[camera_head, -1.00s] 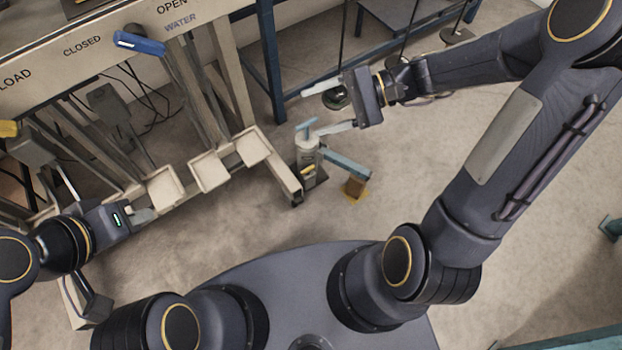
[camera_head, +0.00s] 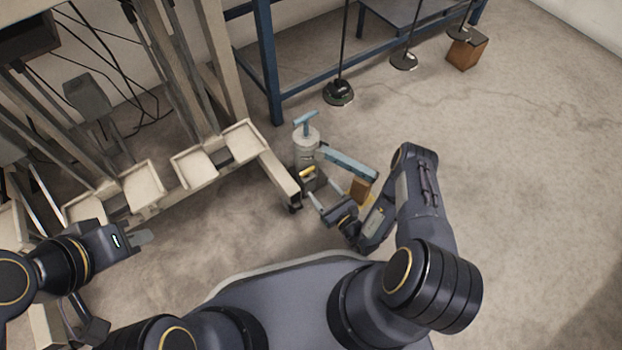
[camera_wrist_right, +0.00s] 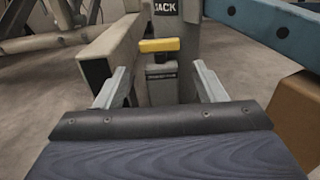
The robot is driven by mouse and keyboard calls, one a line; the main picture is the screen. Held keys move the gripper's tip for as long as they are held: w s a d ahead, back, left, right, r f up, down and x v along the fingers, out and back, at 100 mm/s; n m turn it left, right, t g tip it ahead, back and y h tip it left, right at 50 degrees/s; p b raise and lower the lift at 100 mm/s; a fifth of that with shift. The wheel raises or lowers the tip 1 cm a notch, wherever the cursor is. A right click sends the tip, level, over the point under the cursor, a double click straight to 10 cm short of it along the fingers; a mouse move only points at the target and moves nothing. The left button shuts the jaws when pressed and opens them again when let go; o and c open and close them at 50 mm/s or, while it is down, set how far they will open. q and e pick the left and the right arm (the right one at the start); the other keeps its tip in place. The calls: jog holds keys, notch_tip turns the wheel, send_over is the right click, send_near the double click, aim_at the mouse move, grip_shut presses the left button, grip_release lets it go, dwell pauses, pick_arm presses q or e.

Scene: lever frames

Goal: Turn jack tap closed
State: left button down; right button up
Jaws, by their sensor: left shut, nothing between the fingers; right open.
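The jack (camera_head: 306,152) is a grey cylinder standing on the floor with a blue T-shaped handle on top. Its yellow tap (camera_head: 307,172) is low on the side facing me. In the right wrist view the yellow tap (camera_wrist_right: 160,45) lies crosswise on the body under a "JACK" label. My right gripper (camera_head: 317,186) is open just in front of the tap, low near the floor. In the right wrist view its fingers (camera_wrist_right: 163,85) stand apart, with the tap beyond and between them, not gripped. My left gripper (camera_head: 140,238) is shut and empty, left of the jack.
A blue bar (camera_head: 346,163) extends right from the jack above a brown block (camera_head: 360,188). A beige pedal frame (camera_head: 270,170) is close on the left. A blue rack (camera_head: 268,70) stands behind. The floor to the right is open.

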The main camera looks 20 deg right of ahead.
aim_at(308, 174)
jog(key=b+x, duration=0.2)
jog(key=x, duration=0.4)
jog(key=shift+w, duration=0.15)
jog(key=shift+w+a, duration=0.2)
jog(key=shift+w, duration=0.2)
jog(key=shift+c, duration=0.4)
jog(key=c, duration=0.6)
jog(key=shift+a+m+t+h, duration=0.1)
jog(key=shift+m+t+h, duration=0.2)
jog(key=shift+m+h, duration=0.7)
jog(key=o, duration=0.7)
jog(key=shift+n, duration=0.4)
